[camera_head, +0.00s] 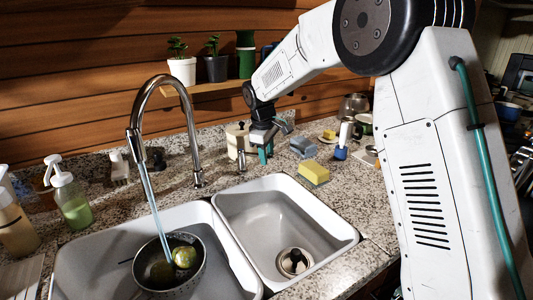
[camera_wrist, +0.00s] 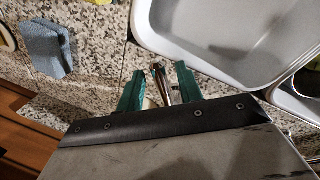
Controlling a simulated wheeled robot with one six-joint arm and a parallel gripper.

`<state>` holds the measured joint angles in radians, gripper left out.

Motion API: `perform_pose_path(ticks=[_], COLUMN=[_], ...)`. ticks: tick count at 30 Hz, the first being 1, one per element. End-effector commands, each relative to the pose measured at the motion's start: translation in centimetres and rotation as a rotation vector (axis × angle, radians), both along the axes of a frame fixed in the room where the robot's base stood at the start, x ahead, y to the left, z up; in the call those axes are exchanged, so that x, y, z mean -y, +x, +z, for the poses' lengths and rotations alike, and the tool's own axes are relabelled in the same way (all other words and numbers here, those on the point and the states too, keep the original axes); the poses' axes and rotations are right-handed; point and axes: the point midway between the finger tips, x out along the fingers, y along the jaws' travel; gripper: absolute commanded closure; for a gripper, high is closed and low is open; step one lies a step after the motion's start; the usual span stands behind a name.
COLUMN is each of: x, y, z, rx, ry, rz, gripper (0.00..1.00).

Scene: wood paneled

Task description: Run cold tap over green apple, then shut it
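A chrome tap (camera_head: 165,85) arches over the left sink. A stream of water (camera_head: 152,195) falls from its spout into a dark pan (camera_head: 197,275) in that sink. My gripper (camera_head: 262,150) is just behind the sinks, by a small chrome lever (camera_head: 241,160). In the wrist view my gripper's teal fingers (camera_wrist: 158,84) are apart, with the chrome lever (camera_wrist: 161,82) between them; contact is unclear.
The right sink (camera_head: 262,215) is empty, with a drain. A yellow sponge (camera_head: 314,172), a blue-grey cloth (camera_head: 303,147) and a lidded pot (camera_head: 240,137) stand on the granite counter. Soap bottles (camera_head: 70,200) are at left. A shelf (camera_head: 215,87) with plants hangs behind.

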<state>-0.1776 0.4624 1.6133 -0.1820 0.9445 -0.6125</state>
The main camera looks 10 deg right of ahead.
Motion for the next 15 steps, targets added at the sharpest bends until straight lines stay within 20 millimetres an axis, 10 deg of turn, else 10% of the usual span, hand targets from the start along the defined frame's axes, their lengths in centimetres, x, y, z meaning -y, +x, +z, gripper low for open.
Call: perform_pose_path(ticks=[15], x=[-0.9], y=[-1.0], z=[6.8], rx=[0.003], ry=[0.001], rz=[0.001], gripper=[0.64])
